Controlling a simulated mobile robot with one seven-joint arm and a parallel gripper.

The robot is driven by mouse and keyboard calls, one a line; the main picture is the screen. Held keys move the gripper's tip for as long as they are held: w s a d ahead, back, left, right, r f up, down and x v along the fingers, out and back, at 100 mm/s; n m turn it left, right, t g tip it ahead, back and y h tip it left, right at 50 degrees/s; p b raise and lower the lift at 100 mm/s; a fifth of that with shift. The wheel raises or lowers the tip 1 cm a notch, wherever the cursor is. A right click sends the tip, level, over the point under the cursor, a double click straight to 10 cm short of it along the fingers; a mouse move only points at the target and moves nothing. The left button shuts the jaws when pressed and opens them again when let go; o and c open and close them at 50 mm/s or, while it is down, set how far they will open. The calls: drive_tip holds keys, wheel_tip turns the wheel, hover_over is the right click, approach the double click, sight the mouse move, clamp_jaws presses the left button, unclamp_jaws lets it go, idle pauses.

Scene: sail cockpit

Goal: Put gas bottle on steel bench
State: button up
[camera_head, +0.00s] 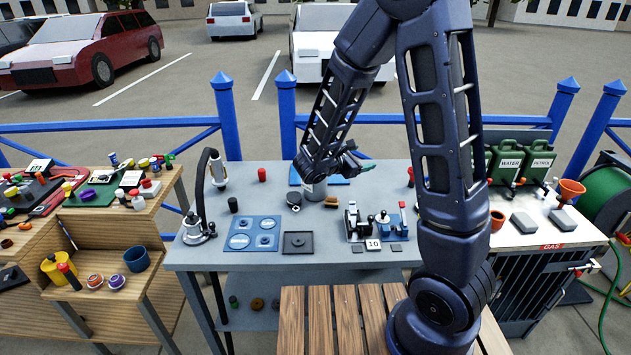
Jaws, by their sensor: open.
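The grey metal-topped bench (340,262), which looks like the steel bench, stands in the middle. My gripper (356,164) is open over its back part, its fingers pointing right. A light grey cylinder (314,190) stands on the bench just below my wrist, partly hidden by it; I cannot tell if it is the gas bottle. My gripper is not closed around it. No other clear gas bottle shows. A GAS label (552,246) is on the front edge of the white-topped bench at right.
Green WATER and PETROL cans (525,160) stand at right. A cluttered wooden bench (95,225) is at left. A blue railing runs behind.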

drive_tip(key=w+a+f+n+t+y, duration=0.1)
drive_tip(key=a+f+n+t+y, duration=0.3)
drive_tip(key=a, duration=0.4)
drive_tip(key=w+a+f+n+t+y, duration=0.1)
drive_tip(key=a+f+n+t+y, duration=0.1)
drive_tip(key=a+f+n+t, duration=0.45)
drive_tip(key=shift+w+d+r+g, duration=0.15)
drive_tip(key=shift+w+r+g, duration=0.3)
drive_tip(key=shift+w, duration=1.2)
drive_tip(key=shift+w+d+r+g, duration=0.15)
drive_tip(key=shift+w+g, duration=0.35)
drive_tip(key=shift+w, duration=1.2)
drive_tip(key=shift+w+d+r+g, duration=0.1)
drive_tip(key=shift+w+r+g, duration=0.35)
drive_tip(key=shift+w, duration=1.2)
drive_tip(key=shift+s+f, duration=0.1)
clamp_jaws()
